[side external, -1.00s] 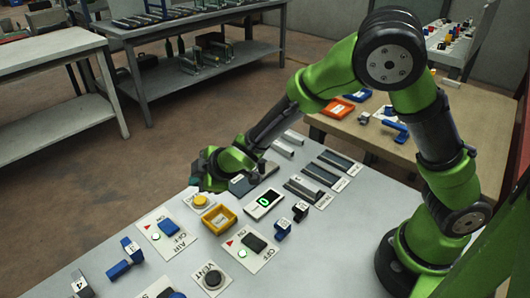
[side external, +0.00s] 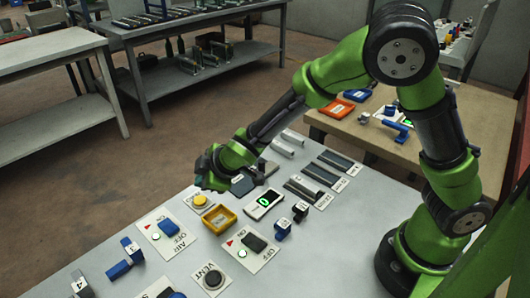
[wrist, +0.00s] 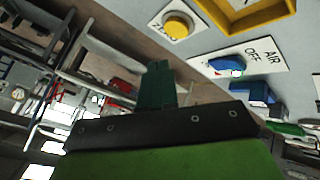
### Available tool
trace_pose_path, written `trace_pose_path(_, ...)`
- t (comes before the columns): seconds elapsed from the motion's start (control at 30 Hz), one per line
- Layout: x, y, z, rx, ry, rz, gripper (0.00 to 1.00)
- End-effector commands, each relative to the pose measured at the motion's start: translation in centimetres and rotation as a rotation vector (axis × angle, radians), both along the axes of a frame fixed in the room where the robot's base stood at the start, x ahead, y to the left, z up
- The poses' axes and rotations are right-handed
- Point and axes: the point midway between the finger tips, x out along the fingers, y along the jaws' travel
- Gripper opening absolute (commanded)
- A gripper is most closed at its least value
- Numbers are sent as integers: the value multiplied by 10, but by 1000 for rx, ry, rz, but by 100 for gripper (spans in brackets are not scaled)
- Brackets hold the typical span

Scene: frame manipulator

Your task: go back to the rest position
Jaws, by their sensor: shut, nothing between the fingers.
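My gripper (side external: 205,182) is above the far edge of the grey table (side external: 330,240), near the yellow round button (side external: 199,200). It holds nothing. In the wrist view my gripper (wrist: 157,72) appears as dark green fingers pressed together, tilted toward the room beyond the table. The yellow button also shows in the wrist view (wrist: 177,26), above and to the right of the fingers. I cannot see a mark for the rest position.
A yellow tray (side external: 219,219), a display reading 0 (side external: 264,204), AIR switch (side external: 163,235), black VENT button (side external: 212,279) and small blue blocks (side external: 282,228) cover the table. Slotted rails (side external: 321,176) lie right of my gripper. The air above the table is open.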

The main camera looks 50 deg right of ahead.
Motion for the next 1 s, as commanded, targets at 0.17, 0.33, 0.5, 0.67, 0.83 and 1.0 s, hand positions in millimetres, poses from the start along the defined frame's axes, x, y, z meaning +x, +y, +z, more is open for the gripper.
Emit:
trace_pose_path(0.17,-51,-19,6,149,211,-222,0)
trace_pose_path(0.33,-96,-45,43,324,353,-444,0)
trace_pose_path(0.5,-148,-75,90,507,445,-652,0)
trace_pose_path(0.67,-196,-101,128,651,457,-808,0)
trace_pose_path(0.83,-230,-123,154,747,381,-903,0)
trace_pose_path(1.0,-237,-139,173,793,267,-925,0)
